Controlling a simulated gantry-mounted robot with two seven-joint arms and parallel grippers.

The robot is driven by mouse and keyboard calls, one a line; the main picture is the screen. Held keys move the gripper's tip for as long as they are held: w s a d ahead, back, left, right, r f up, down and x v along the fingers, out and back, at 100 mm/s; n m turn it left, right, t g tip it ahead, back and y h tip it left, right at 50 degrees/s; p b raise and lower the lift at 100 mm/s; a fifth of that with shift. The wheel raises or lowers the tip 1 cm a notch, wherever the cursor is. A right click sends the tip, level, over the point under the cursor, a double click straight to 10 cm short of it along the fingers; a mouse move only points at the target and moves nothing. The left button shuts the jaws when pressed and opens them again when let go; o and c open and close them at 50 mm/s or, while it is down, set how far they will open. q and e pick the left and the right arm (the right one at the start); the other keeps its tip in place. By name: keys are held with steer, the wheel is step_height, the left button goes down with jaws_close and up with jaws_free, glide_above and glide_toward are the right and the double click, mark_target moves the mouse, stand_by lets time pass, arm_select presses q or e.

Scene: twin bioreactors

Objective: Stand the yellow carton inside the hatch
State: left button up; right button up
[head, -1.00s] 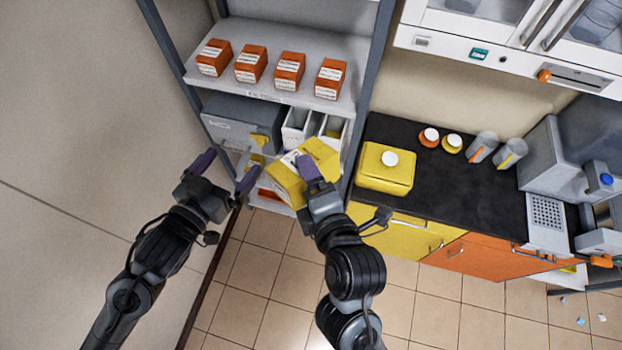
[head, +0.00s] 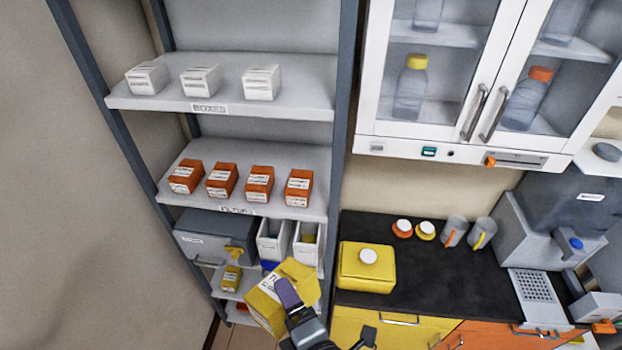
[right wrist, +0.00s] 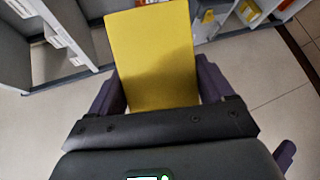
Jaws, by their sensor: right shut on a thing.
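The yellow carton (head: 267,309) has a white label and is tilted, held in front of the lower part of the grey shelf rack. My right gripper (head: 287,292) is shut on it, with a purple finger across its near face. In the right wrist view the carton (right wrist: 152,55) fills the space between the two purple fingers. A purple finger-like part, seemingly of my left gripper (right wrist: 285,155), shows at the lower right of that view; its jaw state is unclear. No hatch can be clearly made out.
The rack (head: 345,130) holds white boxes, orange cartons, a grey case (head: 205,235) and white bins (head: 273,243). A smaller yellow carton (head: 231,278) stands low. Right are a black counter with a yellow container (head: 366,268), and a closed glass-door cabinet (head: 480,70) above.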

steer(key=d+f+m+t+h, duration=0.1)
steer(key=d+f+m+h, duration=0.1)
steer(key=d+f, duration=1.15)
steer(key=w+d+f+m+h, duration=0.1)
steer(key=d+m+h, duration=0.1)
steer(key=d, duration=0.4)
steer(key=w+d+f+m+h, duration=0.2)
steer(key=d+h, duration=0.1)
steer(key=d, duration=0.3)
steer(key=shift+t, duration=0.4)
